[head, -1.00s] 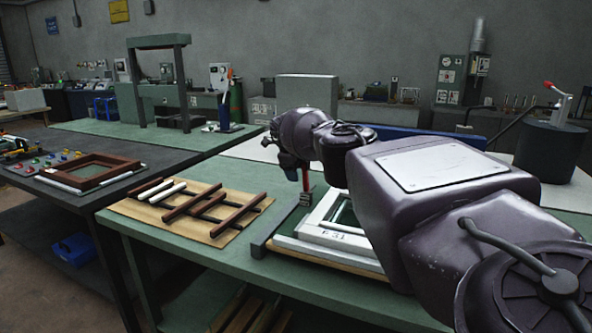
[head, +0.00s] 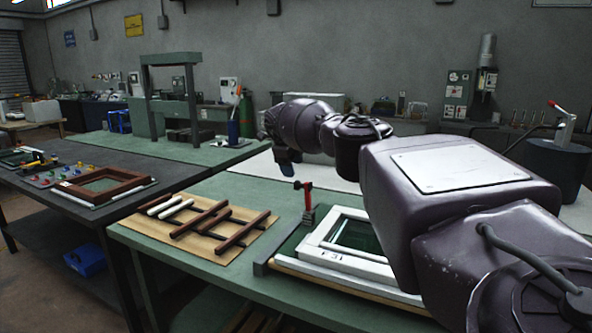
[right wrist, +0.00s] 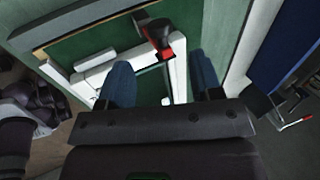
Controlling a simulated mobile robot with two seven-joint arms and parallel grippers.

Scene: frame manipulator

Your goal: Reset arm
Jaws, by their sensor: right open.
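My right gripper (right wrist: 162,85) shows in the right wrist view with its two blue fingers spread apart and nothing between them. In the head view it hangs at the end of my arm (head: 283,155), above the back of the green workbench and apart from the things on it. A white frame (head: 345,238) lies on a board on the workbench, below and to the right of the gripper. A red-handled clamp (head: 307,205) stands upright at the frame's back left corner; it also shows in the right wrist view (right wrist: 160,38). My left gripper is not in view.
Dark red and white strips (head: 205,220) lie on a tan mat (head: 185,238) left of the frame. A dark side table (head: 60,200) carries a brown frame (head: 100,183). A black cylinder with a lever (head: 553,170) stands at the right. The far green table (head: 160,147) has clear room.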

